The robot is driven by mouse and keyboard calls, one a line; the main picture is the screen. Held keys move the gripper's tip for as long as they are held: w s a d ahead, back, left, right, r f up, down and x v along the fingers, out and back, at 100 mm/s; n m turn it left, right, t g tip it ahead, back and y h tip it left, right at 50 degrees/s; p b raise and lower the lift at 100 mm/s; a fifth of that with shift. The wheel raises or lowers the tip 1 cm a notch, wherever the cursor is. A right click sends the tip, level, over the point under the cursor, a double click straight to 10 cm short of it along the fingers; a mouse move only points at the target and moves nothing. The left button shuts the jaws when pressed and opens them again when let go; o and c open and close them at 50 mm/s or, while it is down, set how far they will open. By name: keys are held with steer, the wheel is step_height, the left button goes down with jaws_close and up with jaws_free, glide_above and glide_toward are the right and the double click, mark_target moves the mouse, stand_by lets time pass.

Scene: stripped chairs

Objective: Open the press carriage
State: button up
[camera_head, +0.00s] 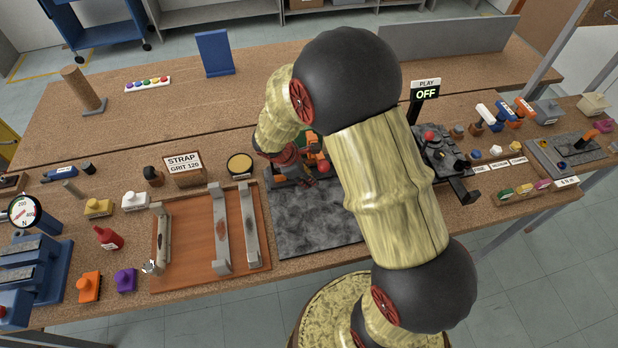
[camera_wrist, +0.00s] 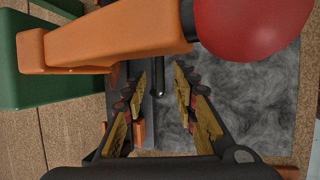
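An orange-and-dark device (camera_head: 318,158) stands at the back of the grey mottled mat, partly hidden by my arm. In the wrist view its orange arm (camera_wrist: 120,35) crosses the top, with a large red rounded knob (camera_wrist: 250,25) at the right. I cannot tell which of its parts is the carriage. My gripper (camera_wrist: 160,78) is open, its fingers apart on either side of a dark, narrow part below the orange arm. Contact cannot be told. In the head view my gripper (camera_head: 290,158) is beside the device, at its left.
The grey mat (camera_head: 310,225) is bare in front. A brown tray (camera_head: 190,250) with metal bars lies to its left. A black fixture with a red knob (camera_head: 429,136) stands right of my arm, near an OFF sign (camera_head: 426,94). A green block (camera_wrist: 50,70) is close in the wrist view.

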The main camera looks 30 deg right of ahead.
steer(key=shift+d+f, duration=0.3)
steer(key=shift+f, duration=0.3)
steer(key=c, duration=0.3)
steer(key=c, duration=0.4)
jaws_close()
